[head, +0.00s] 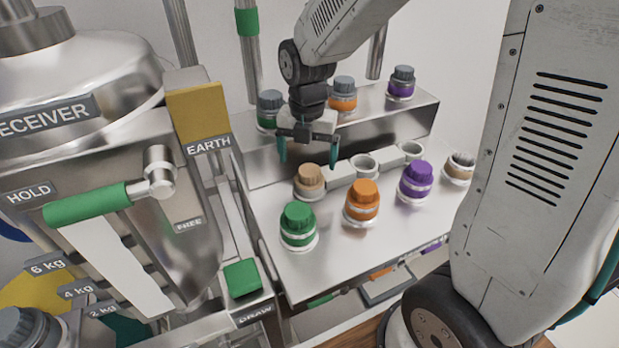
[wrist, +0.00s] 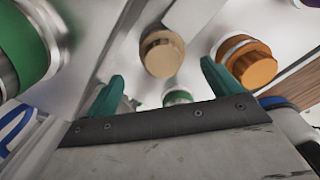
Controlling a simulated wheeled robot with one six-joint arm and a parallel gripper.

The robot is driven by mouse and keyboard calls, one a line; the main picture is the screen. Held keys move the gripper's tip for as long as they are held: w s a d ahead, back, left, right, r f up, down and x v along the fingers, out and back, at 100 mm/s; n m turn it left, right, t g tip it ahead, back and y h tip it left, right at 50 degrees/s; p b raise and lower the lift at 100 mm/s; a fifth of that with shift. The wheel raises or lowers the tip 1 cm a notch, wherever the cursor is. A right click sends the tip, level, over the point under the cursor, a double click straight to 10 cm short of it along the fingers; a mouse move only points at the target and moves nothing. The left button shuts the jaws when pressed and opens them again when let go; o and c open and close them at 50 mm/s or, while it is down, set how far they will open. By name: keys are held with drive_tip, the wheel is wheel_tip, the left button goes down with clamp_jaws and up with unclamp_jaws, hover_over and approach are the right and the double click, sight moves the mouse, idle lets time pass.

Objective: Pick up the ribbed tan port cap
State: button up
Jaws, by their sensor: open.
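The ribbed tan port cap (head: 309,177) sits on a round port at the back left of the steel bench, behind the green-capped jar. In the wrist view the tan cap (wrist: 162,54) shows beyond and between my fingertips. My gripper (head: 308,158) has two teal fingers, spread apart and empty, above the tan cap in the head view. The fingertips also show in the wrist view (wrist: 160,80). No contact with the cap is visible. Another tan cap (head: 461,162) sits at the right end of the bench; whether it is ribbed is hard to tell.
A green jar (head: 298,227), an orange jar (head: 362,204) and a purple jar (head: 416,182) stand in front. Open grey-rimmed ports (head: 363,166) lie right of the tan cap. A raised shelf (head: 385,112) with grey-lidded jars is behind. A hopper with a green handle (head: 90,204) stands left.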

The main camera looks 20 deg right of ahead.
sight(309, 170)
wheel_tip(309, 170, down, 5)
drive_tip(key=shift+s+d+r, duration=0.1)
drive_tip(key=shift+s+d, duration=0.05)
drive_tip(key=c, duration=1.3)
drive_tip(key=shift+o, duration=0.2)
drive_tip(key=shift+r, duration=0.1)
wheel_tip(309, 170, up, 10)
drive_tip(key=shift+f, duration=0.1)
